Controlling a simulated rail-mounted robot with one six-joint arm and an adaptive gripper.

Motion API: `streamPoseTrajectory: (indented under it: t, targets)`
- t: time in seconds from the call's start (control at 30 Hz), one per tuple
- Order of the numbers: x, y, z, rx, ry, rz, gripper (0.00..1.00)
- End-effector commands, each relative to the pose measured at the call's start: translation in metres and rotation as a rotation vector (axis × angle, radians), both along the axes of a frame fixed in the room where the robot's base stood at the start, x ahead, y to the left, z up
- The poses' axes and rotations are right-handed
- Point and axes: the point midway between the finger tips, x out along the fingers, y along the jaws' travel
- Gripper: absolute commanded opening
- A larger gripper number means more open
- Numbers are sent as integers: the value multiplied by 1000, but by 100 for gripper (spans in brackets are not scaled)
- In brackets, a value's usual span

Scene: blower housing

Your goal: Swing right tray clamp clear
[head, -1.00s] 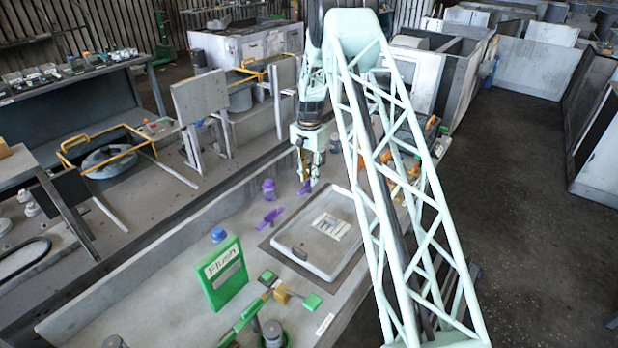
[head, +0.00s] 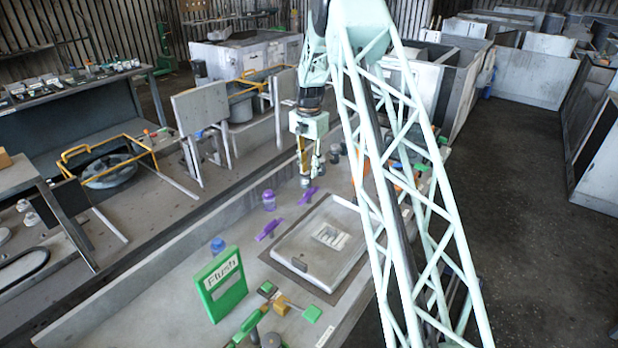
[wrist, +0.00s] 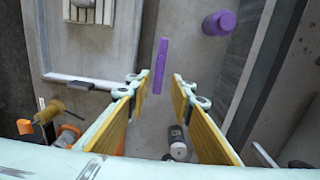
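The right tray clamp (head: 308,195) is a purple bar beside the pale tray (head: 283,262), near its far end. In the wrist view the clamp (wrist: 161,62) runs roughly along the tray's side (wrist: 146,45), with a gap between them and no overlap on the rim. My gripper (head: 305,183) is above the bench by this clamp. In the wrist view my gripper (wrist: 160,84) is open, with the clamp's near end showing between its fingertips. Whether they touch it cannot be told. A second purple clamp (head: 269,229) sits beside the same tray side, farther left.
A purple knob-like part (head: 269,200) stands behind the clamps, also in the wrist view (wrist: 219,23). A green "Flush" sign (head: 222,285) and a blue-capped part (head: 217,245) are at the left. A grey cylinder (wrist: 177,142) lies below the fingers in the wrist view.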

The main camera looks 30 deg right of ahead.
Motion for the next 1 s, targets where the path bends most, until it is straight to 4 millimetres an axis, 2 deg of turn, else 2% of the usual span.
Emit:
streamPoseTrajectory:
  t: [0.1, 0.3, 1.0]
  targets:
    - [0, 0, 14, 0, -1, 0, 21]
    - [0, 0, 25, 0, 0, 0, 21]
    - [0, 0, 27, 0, 0, 0, 21]
